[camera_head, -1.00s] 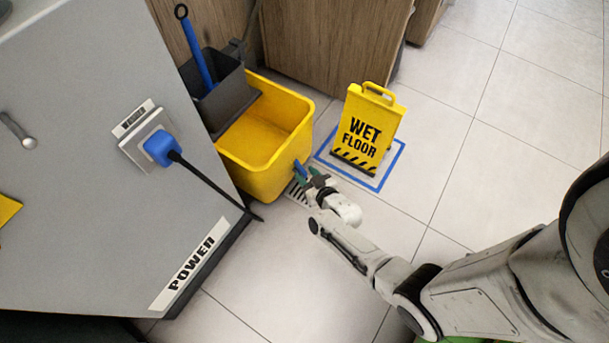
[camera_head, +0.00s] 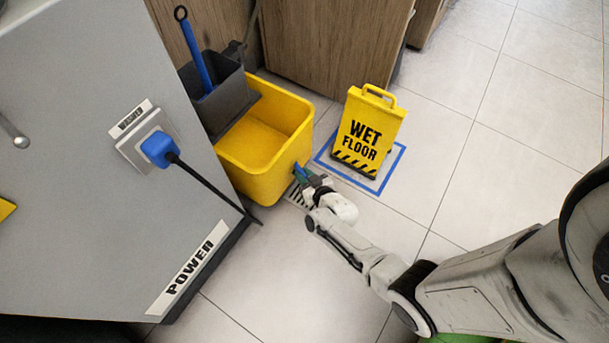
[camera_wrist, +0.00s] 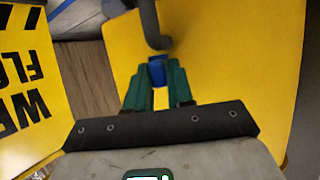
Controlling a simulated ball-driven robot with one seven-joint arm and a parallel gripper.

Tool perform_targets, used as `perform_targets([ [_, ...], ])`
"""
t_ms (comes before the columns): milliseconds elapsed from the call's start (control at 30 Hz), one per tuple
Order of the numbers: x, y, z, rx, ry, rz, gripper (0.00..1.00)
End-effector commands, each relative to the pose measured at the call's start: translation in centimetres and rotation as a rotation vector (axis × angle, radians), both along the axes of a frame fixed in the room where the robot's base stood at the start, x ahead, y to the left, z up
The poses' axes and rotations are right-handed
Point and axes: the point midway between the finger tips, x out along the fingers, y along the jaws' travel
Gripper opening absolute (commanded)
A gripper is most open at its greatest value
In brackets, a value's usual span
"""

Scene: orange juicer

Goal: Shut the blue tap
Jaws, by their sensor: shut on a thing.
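The blue tap (camera_head: 299,171) is on the front side of the yellow mop bucket (camera_head: 268,180), low near its right corner. In the wrist view the blue tap (camera_wrist: 157,71) sits between the green fingertips, below a dark grey bent pipe (camera_wrist: 151,25). My gripper (camera_head: 307,179) is at the tap, and its green fingers (camera_wrist: 156,87) are closed on the blue piece. The fingers hide part of the tap, and its exact turn angle is hard to tell.
A yellow wet floor sign (camera_head: 367,132) stands on a blue-outlined floor square right of the bucket. A grey cabinet with a blue plug (camera_head: 158,149) and black cable is left. Tiled floor at right is clear.

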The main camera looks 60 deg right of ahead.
Motion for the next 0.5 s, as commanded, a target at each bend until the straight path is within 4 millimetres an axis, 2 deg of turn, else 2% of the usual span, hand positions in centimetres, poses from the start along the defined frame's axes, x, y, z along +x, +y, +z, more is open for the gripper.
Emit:
perform_targets([
  [500,0.07,0.09,0.29,0.002,0.000,-0.038,0.00],
])
